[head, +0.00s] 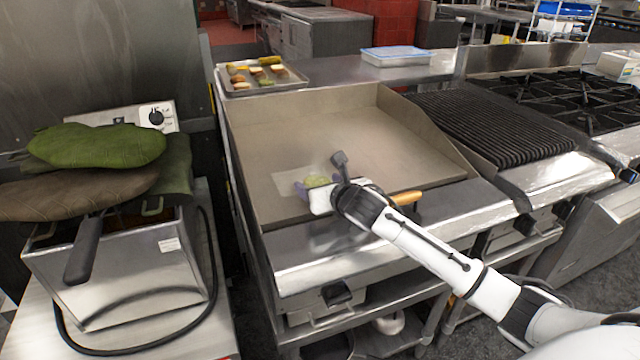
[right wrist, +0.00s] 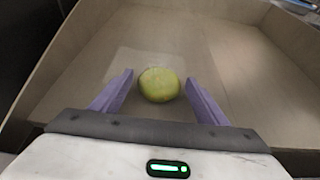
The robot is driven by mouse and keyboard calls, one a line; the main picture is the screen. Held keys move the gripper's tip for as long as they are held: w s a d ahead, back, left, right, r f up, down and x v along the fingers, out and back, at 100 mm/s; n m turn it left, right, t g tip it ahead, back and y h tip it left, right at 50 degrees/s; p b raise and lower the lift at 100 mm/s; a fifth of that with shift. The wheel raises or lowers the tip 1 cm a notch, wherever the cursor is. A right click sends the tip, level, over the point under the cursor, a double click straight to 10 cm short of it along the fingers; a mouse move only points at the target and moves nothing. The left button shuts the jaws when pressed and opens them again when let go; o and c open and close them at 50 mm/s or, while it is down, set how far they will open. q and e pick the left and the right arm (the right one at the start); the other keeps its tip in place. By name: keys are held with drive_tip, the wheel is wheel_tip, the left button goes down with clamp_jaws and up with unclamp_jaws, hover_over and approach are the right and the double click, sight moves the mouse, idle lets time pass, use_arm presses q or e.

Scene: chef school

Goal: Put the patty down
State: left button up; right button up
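A round yellow-green patty (head: 318,181) shows at the front of the flat griddle (head: 400,150). It also shows in the right wrist view (right wrist: 159,84), near a pale square patch (right wrist: 135,63) on the griddle surface. My right gripper (head: 317,184) is over the griddle, with its purple fingers on either side of the patty. In the right wrist view the fingers (right wrist: 159,76) are spread, with a narrow gap on each side of the patty. I cannot tell whether the patty touches the griddle. My left gripper is not in view.
A tray (head: 238,88) of assorted food pieces stands behind the griddle, with a lidded container (head: 396,55) farther right. A ribbed grill (head: 490,125) adjoins on the right. An orange handle (head: 407,198) lies near my right wrist.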

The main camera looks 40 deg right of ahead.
drive_tip(key=shift+r, duration=0.1)
drive_tip(key=shift+s+r, duration=0.2)
drive_tip(key=shift+s, duration=0.05)
drive_tip(key=v, duration=1.1)
drive_tip(key=shift+s+a+p, duration=0.15)
drive_tip(key=shift+s+p, duration=0.1)
drive_tip(key=shift+p, duration=0.15)
drive_tip(key=shift+a, duration=0.1)
